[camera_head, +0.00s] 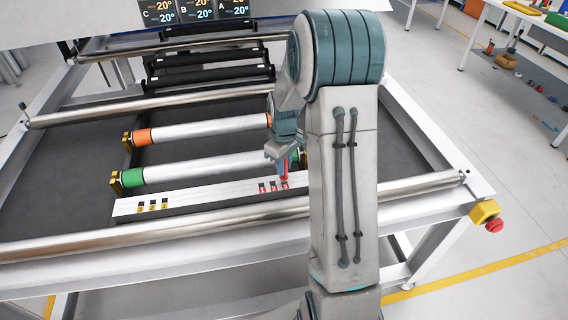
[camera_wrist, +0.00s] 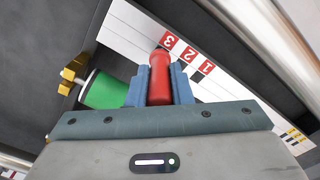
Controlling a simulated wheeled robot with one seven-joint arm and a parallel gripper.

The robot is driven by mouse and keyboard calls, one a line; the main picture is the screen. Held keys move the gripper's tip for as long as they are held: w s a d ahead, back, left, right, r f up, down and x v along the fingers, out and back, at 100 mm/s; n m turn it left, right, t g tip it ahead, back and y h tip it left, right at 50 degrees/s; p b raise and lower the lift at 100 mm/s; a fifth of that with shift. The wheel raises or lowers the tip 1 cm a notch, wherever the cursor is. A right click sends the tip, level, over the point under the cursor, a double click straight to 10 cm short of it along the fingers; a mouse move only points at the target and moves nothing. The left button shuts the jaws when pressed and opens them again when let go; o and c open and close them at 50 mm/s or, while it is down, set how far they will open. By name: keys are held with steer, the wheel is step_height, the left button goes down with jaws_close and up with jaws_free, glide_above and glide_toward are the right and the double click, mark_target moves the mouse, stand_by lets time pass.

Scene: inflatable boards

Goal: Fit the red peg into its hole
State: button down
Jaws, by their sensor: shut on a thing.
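The red peg (camera_wrist: 160,78) is held between the two blue fingers of my gripper (camera_wrist: 160,88) in the wrist view. In the head view the peg (camera_head: 286,164) points down over the right part of the white board (camera_head: 215,192), below my gripper (camera_head: 279,152). The board has red labels 1, 2 and 3 with dark square holes beside them. In the wrist view the peg's far end lies beside the red label 3 (camera_wrist: 169,41). The peg covers the place beside that label, so I cannot tell whether its tip is in a hole or above it.
Yellow labels with dark holes (camera_head: 153,206) are on the board's left part. Rollers with green (camera_head: 132,177) and orange (camera_head: 141,137) ends lie behind the board. A metal roller (camera_head: 110,240) runs in front. A red button on a yellow box (camera_head: 487,214) is at the right.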

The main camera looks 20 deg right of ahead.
steer(key=shift+f+b, duration=0.65)
steer(key=shift+f, duration=0.25)
steer(key=c, duration=1.2)
jaws_free()
step_height(320, 180, up, 14)
steer(key=shift+f, duration=0.1)
steer(key=s+a+r+m+t, duration=0.1)
steer(key=s+a, duration=0.4)
steer(key=s, duration=0.5)
steer(key=s+a+r+m+t, duration=0.1)
steer(key=s+a+m, duration=0.3)
steer(key=s, duration=0.7)
steer(key=shift+s+a+r+m+t, duration=0.2)
steer(key=shift+s+a+m+t, duration=0.15)
steer(key=shift+a, duration=0.35)
